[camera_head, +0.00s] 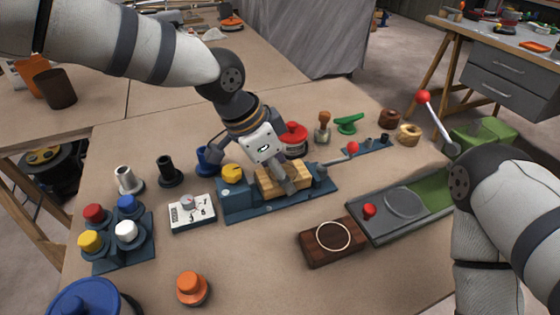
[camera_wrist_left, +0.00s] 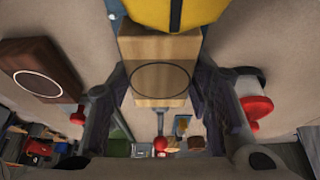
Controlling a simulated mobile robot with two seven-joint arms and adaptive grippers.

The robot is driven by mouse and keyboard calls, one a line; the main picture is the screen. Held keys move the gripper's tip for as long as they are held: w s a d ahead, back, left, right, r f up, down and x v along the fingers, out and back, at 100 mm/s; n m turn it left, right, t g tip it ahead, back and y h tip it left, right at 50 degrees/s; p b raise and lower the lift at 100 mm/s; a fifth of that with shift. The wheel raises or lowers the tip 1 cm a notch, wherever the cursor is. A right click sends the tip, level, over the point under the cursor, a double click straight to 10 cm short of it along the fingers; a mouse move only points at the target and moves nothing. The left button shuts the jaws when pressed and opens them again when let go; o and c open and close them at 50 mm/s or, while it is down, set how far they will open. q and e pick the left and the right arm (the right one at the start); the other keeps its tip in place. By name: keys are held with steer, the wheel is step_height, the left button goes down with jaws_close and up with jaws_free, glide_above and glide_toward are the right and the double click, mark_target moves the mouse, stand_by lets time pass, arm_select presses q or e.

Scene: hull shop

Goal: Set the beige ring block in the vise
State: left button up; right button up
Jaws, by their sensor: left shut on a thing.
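The beige ring block (camera_head: 270,190), a light wooden block, is in the blue vise (camera_head: 236,212). In the left wrist view, the beige ring block (camera_wrist_left: 160,48) shows a thin dark ring on its top and lies close to the vise's blue jaw with the yellow knob (camera_wrist_left: 172,12). My left gripper (camera_head: 283,180) reaches down over it and is shut on it, with a finger on either side in the wrist view (camera_wrist_left: 160,88). I cannot tell whether the block rests fully on the vise bed. My right gripper is outside both views; only its arm shows.
A dark brown block (camera_head: 325,250) with a pale ring lies in front of the vise, beside a grey-green tray (camera_head: 380,232). A gauge box (camera_head: 192,213) and a stand of coloured knobs (camera_head: 118,250) are to the left. A red-ball lever (camera_head: 352,148) extends behind right.

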mark_target(269, 177)
arm_select(q)
steer(key=shift+r+p, duration=0.1)
steer(key=shift+p, duration=0.2)
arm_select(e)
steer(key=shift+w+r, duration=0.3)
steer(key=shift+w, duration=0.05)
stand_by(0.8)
arm_select(q)
steer(key=shift+f, duration=0.7)
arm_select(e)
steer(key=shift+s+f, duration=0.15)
arm_select(q)
steer(key=o, duration=0.9)
steer(key=shift+o, duration=0.2)
steer(key=p+v, duration=0.1)
steer(key=v, duration=0.5)
steer(key=shift+r+p, duration=0.15)
steer(key=shift+p, duration=0.25)
steer(key=p+v, duration=0.1)
steer(key=v, duration=0.4)
steer(key=shift+s+a, duration=0.1)
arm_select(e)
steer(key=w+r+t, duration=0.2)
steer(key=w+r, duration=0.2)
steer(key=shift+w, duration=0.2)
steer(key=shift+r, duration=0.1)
